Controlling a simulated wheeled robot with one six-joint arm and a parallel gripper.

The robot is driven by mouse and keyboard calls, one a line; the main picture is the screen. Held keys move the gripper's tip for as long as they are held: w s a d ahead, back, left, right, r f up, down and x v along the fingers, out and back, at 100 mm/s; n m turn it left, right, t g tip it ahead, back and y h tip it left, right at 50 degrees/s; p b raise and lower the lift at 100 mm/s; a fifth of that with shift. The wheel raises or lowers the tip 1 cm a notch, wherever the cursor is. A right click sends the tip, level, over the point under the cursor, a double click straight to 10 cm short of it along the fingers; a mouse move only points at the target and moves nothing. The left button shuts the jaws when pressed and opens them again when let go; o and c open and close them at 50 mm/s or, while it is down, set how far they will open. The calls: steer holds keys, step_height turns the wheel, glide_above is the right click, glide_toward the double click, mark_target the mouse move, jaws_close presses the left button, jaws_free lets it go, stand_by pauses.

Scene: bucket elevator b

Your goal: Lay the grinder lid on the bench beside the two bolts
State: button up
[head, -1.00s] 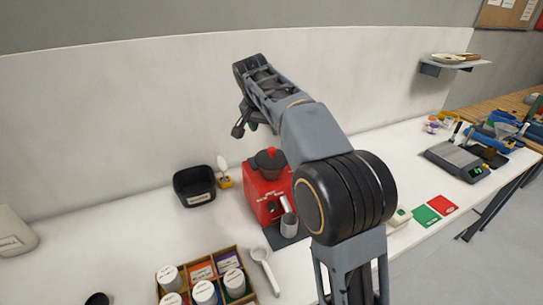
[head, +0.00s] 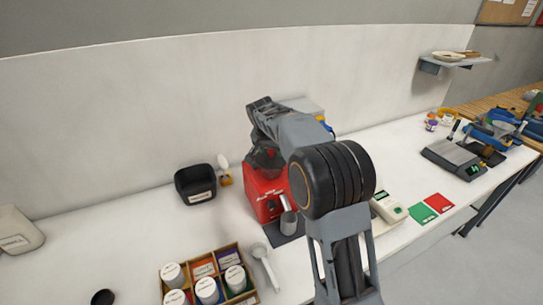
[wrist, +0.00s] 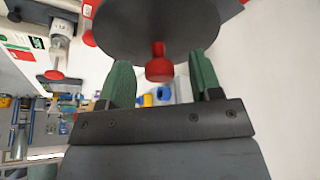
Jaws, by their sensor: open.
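The red grinder (head: 264,200) stands on the bench (head: 120,235) near the back wall. In the wrist view its lid (wrist: 150,25) is a dark disc with a red knob (wrist: 159,68). My gripper (wrist: 161,70) is open, with one green finger on each side of the knob. A gap shows between the knob and each finger. In the head view my arm covers much of the grinder's top, and the fingers cannot be made out there. I cannot pick out the two bolts in either view.
A metal cup (head: 288,223) stands at the grinder's front. A black bin (head: 195,184) is to its left, and a compartment tray (head: 252,296) of jars and a white scoop (head: 262,265) are in front. A scale (head: 455,156) stands far right.

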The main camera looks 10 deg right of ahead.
steer(key=shift+w+d+f, duration=0.1)
steer(key=shift+f, duration=0.35)
steer(key=shift+c, duration=0.4)
jaws_close()
steer(key=shift+r, duration=0.2)
